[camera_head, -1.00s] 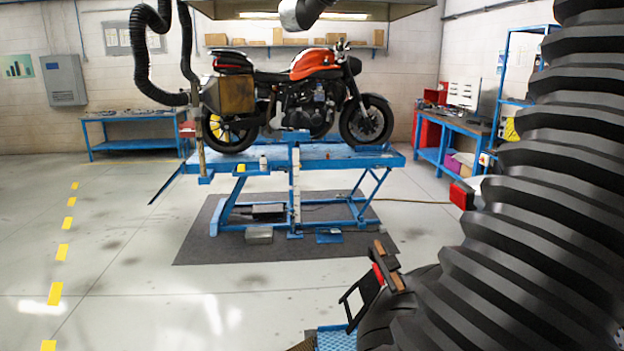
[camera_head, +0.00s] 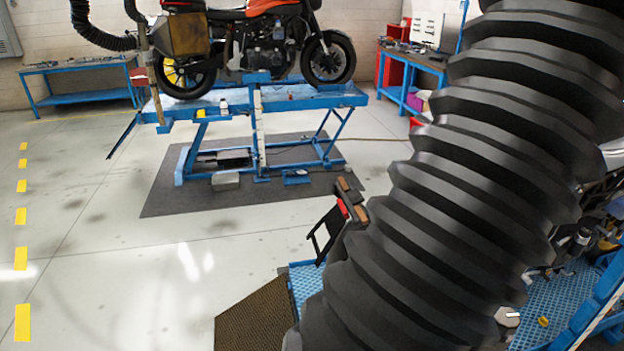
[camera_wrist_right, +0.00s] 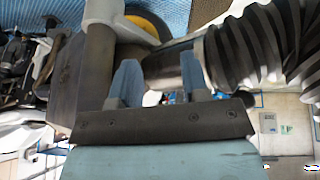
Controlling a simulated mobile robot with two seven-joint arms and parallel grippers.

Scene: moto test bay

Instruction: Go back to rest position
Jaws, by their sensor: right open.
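My right gripper (camera_wrist_right: 160,66) shows in the right wrist view, with its two grey-blue fingers spread apart. It is open. A dark grey cylinder (camera_wrist_right: 158,62) appears behind and between the fingers; I cannot tell whether they touch it. A black ribbed hose (camera_wrist_right: 255,45) lies just beyond the right finger. Neither gripper shows in the head view, so my left gripper is not in view.
A large ribbed hose (camera_head: 455,190) hides much of the head view's right half. Behind it are a blue lift platform (camera_head: 565,290) and motorcycle parts. An orange motorcycle (camera_head: 262,45) stands on a blue lift (camera_head: 345,98) farther back. The floor (camera_head: 110,260) at left is clear.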

